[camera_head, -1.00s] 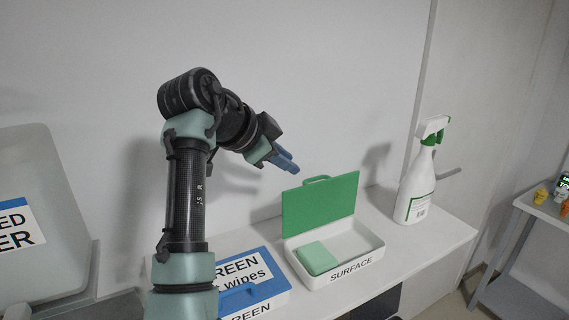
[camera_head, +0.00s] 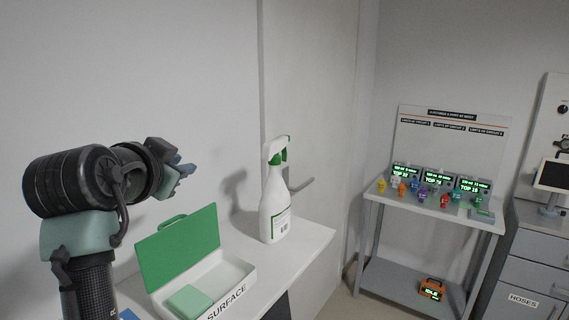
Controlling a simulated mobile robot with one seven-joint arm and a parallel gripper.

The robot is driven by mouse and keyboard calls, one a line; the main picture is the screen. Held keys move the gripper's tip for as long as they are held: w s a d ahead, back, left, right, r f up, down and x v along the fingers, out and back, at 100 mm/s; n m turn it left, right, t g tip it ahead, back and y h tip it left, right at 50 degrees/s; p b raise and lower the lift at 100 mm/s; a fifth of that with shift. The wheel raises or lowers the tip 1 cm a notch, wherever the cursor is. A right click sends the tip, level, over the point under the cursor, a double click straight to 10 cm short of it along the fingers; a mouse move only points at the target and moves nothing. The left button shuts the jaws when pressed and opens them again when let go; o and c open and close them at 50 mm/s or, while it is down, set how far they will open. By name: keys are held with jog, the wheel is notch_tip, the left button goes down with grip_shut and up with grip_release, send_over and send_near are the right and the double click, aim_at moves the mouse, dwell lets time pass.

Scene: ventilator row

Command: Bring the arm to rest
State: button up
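My arm stands at the left of the head view, with its forearm upright and its wrist bent over to the right. My gripper (camera_head: 186,172) is at the end of the wrist, raised in front of the wall, above and left of the open box. No held object shows at the gripper.
A white box (camera_head: 240,290) labelled SURFACE has its green lid up and a green block inside. A spray bottle (camera_head: 275,200) stands right of it on the counter (camera_head: 312,240). A door and a side table (camera_head: 440,211) with several small coloured items are farther right.

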jog(key=s+d+r+n+t, duration=0.3)
jog(key=s+d+r+t, duration=0.5)
jog(key=d+r, duration=0.4)
jog(key=s+d+r+n+t, duration=0.1)
jog(key=s+d+r+t, duration=0.1)
jog(key=s, duration=0.6)
jog(key=s+d+r+n+t, duration=0.2)
jog(key=s+d+r, duration=0.2)
jog(key=s, duration=0.4)
jog(key=shift+r+t, duration=0.4)
jog(key=shift+r, duration=0.15)
